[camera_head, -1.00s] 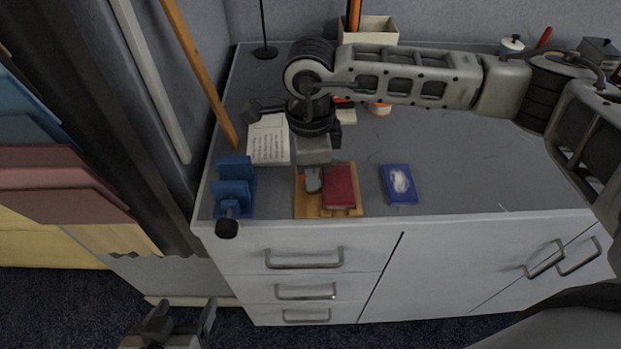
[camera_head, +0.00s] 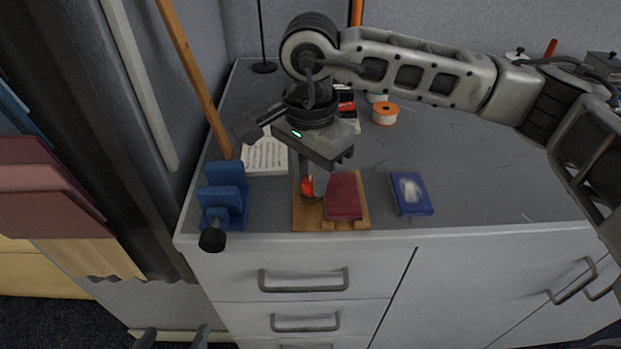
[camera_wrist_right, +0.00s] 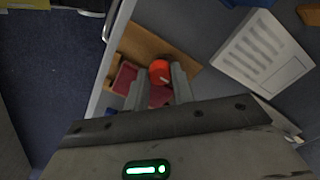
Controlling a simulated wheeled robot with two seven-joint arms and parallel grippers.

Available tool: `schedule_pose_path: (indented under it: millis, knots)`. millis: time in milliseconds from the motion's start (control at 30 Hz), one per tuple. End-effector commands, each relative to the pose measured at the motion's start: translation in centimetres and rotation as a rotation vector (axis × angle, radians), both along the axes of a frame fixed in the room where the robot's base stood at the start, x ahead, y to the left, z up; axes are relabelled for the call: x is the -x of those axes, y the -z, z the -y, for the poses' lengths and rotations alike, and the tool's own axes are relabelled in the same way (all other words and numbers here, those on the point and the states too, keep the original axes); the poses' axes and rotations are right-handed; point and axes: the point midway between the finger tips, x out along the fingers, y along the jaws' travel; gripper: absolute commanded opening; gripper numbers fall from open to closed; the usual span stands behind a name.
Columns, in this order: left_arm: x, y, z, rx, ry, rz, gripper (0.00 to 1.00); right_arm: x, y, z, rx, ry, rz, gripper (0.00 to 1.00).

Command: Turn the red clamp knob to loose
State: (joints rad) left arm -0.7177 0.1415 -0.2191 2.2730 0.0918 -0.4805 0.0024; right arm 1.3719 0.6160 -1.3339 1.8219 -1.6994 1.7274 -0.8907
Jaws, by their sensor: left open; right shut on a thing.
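The red clamp knob (camera_head: 308,187) stands on a wooden board (camera_head: 300,217) beside a dark red block (camera_head: 343,196). My right gripper (camera_head: 315,181) comes down over the board, shut on the knob, and partly hides it. In the right wrist view the knob (camera_wrist_right: 160,70) sits between the two fingertips (camera_wrist_right: 158,82), with a pale mark on its face. My left gripper (camera_head: 172,339) is open and empty at the bottom edge of the head view, low in front of the cabinet and far from the knob.
A blue vise-like holder (camera_head: 224,194) with a black knob stands left of the board. A blue box (camera_head: 410,193) lies to the right. A printed sheet (camera_head: 265,157) and an orange-white spool (camera_head: 385,113) lie behind. The table's right side is mostly clear.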

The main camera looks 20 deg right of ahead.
Motion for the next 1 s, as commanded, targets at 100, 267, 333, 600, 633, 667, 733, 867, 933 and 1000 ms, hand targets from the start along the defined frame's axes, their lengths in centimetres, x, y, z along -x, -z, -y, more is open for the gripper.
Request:
schedule_pose_path:
  millis: [100, 267, 333, 600, 633, 667, 733, 867, 933, 1000]
  knots:
    - [0.08, 0.07, 0.03, 0.0, 0.003, 0.002, 0.71, -0.05, -0.16, -0.11, -0.004, -0.018, 0.003, 0.02]
    - [0.11, -0.14, 0.06, 0.0, 0.003, 0.006, 0.71, -0.05, -0.23, -0.1, -0.004, -0.027, 0.003, 0.02]
    - [0.13, -0.17, 0.07, 0.0, 0.003, 0.006, 0.71, -0.05, -0.24, -0.1, -0.003, -0.028, 0.004, 0.02]
    - [0.16, -0.1, 0.09, 0.0, 0.005, 0.004, 0.71, -0.05, -0.24, -0.11, -0.003, -0.027, 0.004, 0.41]
    - [0.17, -0.07, 0.09, 0.0, 0.005, 0.003, 0.71, -0.05, -0.22, -0.1, -0.003, -0.027, 0.004, 0.46]
    - [0.17, -0.05, 0.09, 0.0, 0.005, 0.003, 0.71, -0.04, -0.21, -0.09, -0.003, -0.026, 0.004, 0.46]
    - [0.19, 0.03, 0.09, 0.0, 0.005, 0.001, 0.71, -0.03, -0.16, -0.09, -0.003, -0.026, 0.003, 0.46]
    - [0.23, 0.2, 0.08, -0.001, 0.005, -0.002, 0.71, -0.02, -0.11, -0.05, -0.002, -0.025, 0.001, 0.46]
    - [0.25, 0.27, 0.09, -0.002, 0.005, -0.004, 0.71, -0.02, -0.22, -0.05, -0.002, -0.025, 0.001, 0.46]
    - [0.26, 0.3, 0.08, -0.002, 0.005, -0.005, 0.71, -0.05, -0.67, -0.05, -0.001, -0.024, 0.003, 0.46]
